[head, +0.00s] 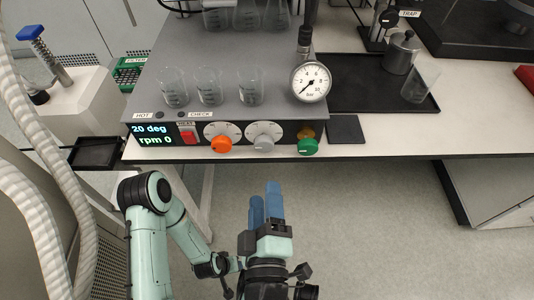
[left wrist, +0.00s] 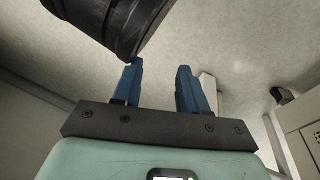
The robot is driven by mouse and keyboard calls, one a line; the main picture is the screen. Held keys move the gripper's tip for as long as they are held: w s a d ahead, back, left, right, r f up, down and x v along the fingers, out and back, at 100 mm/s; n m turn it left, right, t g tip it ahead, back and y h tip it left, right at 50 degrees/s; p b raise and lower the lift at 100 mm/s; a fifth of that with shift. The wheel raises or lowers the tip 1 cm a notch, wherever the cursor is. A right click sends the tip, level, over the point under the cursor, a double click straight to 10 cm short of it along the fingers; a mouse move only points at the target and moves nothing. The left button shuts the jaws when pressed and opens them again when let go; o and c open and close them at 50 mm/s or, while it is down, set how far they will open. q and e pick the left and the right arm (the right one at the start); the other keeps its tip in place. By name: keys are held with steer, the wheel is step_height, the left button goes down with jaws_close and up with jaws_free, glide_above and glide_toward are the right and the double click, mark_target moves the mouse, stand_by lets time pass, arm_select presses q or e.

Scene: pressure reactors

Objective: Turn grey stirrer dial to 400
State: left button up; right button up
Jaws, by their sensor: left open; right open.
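The grey stirrer dial (head: 263,143) is on the reactor's front panel in the head view, between an orange dial and a green dial. Its scale marks are too small to read. The panel display (head: 153,135) reads 20 deg and rpm 0. My right gripper (head: 265,197) has blue fingers that point up toward the panel. It is open and empty, below the grey dial in the picture and apart from it. My left gripper (left wrist: 159,76) shows in the left wrist view, open with nothing between its blue fingers. The dial does not show in that view.
The orange dial (head: 221,144) and green dial (head: 308,146) flank the grey one. A red switch (head: 187,135) is left of them. Glass beakers (head: 208,87) and a pressure gauge (head: 310,82) stand on the reactor top. The floor before the bench is clear.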

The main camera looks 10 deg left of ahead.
steer(key=p, duration=1.1)
glide_toward(263, 147)
steer(key=w, duration=0.2)
steer(key=x, duration=0.7)
steer(key=shift+a+f, duration=0.2)
arm_select(q)
steer(key=s+d+r+m+g+h, duration=0.1)
steer(key=s+d+r+g, duration=0.2)
steer(key=s+r, duration=0.6)
steer(key=shift+s+d+r+h, duration=0.25)
steer(key=shift+d+r+h, duration=0.15)
steer(key=shift+d+r, duration=1)
arm_select(e)
steer(key=shift+w+a, duration=0.2)
steer(key=shift+w, duration=0.4)
arm_select(q)
steer(key=shift+a+r, duration=0.25)
arm_select(e)
steer(key=c, duration=0.8)
